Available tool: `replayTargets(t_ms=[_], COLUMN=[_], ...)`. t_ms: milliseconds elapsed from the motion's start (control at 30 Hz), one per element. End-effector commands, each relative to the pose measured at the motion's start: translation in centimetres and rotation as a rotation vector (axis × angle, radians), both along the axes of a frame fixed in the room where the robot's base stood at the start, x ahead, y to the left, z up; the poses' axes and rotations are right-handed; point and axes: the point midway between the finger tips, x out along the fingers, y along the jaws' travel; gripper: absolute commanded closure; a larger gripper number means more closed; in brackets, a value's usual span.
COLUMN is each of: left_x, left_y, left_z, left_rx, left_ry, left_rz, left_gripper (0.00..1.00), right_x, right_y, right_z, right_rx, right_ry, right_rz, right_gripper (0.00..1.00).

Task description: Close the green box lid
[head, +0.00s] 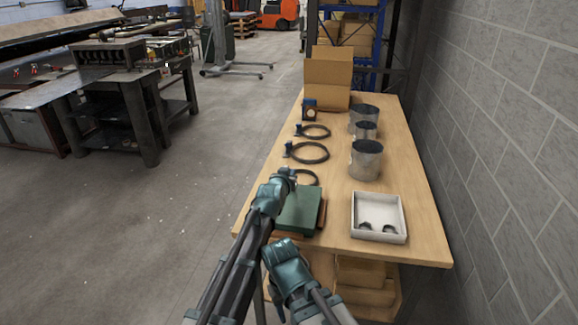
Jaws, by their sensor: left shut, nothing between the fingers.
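The green box (299,209) sits at the near left part of the wooden table. Its green top looks flat and level, but my left arm covers its left side, so I cannot tell whether the lid is fully down. My left gripper (287,173) is shut and empty at the box's far left corner, just above or beside it; I cannot tell whether it touches. A teal joint of my right arm (286,264) shows in front of the table's near edge. The right gripper's fingers do not show.
A white tray (356,231) with two dark pieces stands right of the box. Metal duct cylinders (366,162), black ring clamps (309,153) and an open cardboard box (328,72) stand farther back on the table (414,205). A block wall (500,110) runs along the right.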

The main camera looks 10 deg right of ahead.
Motion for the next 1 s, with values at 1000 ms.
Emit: replayTargets(t_ms=[1000], left_x=[2.0], left_y=[-0.6], left_z=[-4.1], left_rx=[0.040], left_ry=[0.120], left_rz=[0.003], left_gripper=[1.00], right_x=[0.0], right_y=[0.0], right_z=[-1.5], right_rx=[0.000], right_ry=[0.000], right_rz=[0.000], right_gripper=[0.50])
